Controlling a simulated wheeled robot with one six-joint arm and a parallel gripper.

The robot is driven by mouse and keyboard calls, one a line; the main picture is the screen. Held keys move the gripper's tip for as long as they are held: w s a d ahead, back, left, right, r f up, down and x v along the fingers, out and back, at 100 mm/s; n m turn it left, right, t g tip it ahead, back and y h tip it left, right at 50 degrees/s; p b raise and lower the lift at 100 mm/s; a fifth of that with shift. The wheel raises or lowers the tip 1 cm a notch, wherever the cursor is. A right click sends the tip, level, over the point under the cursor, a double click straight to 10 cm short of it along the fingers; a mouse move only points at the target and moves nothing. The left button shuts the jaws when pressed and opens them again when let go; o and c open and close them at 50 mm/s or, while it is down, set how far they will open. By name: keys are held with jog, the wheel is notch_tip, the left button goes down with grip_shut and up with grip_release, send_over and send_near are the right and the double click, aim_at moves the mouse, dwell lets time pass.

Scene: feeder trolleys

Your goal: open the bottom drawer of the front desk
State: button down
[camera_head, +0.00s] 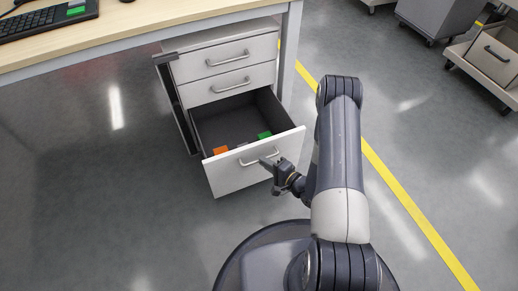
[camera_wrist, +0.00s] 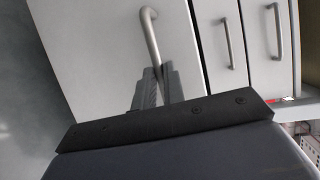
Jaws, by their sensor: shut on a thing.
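The front desk (camera_head: 140,38) has a light wood top, with a drawer unit (camera_head: 215,38) under its right end. The bottom drawer (camera_head: 222,180) is pulled well out, and its dark inside shows an orange item (camera_head: 220,150), a green item (camera_head: 264,135) and a small grey one between them. In the wrist view my gripper (camera_wrist: 160,72) is shut on the lower end of that handle (camera_wrist: 150,30). The two upper drawers (camera_head: 220,62) are closed.
A desk leg (camera_head: 290,55) stands just right of the drawer unit. A yellow floor line (camera_head: 400,190) runs behind my arm. Trolleys (camera_head: 490,55) stand at the top right. The grey floor left of the drawer is clear. A keyboard (camera_head: 45,20) lies on the desk.

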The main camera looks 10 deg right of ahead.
jog(key=shift+s+d, duration=0.25)
jog(key=shift+s, duration=0.6)
jog(key=shift+s+d, duration=0.25)
jog(key=shift+s, duration=0.6)
jog(key=shift+s+d, duration=0.25)
jog(key=shift+s, duration=0.6)
jog(key=c, duration=1.5)
grip_release()
jog(key=p+v, duration=0.2)
jog(key=v, duration=0.8)
jog(key=shift+s+d+p, duration=0.25)
jog(key=shift+s+p, duration=0.05)
jog(key=shift+p, duration=0.1)
jog(key=shift+w+a, duration=0.1)
jog(key=b+x, duration=0.3)
jog(key=x, duration=0.7)
jog(key=shift+w+a, duration=0.15)
jog(key=shift+w, duration=0.05)
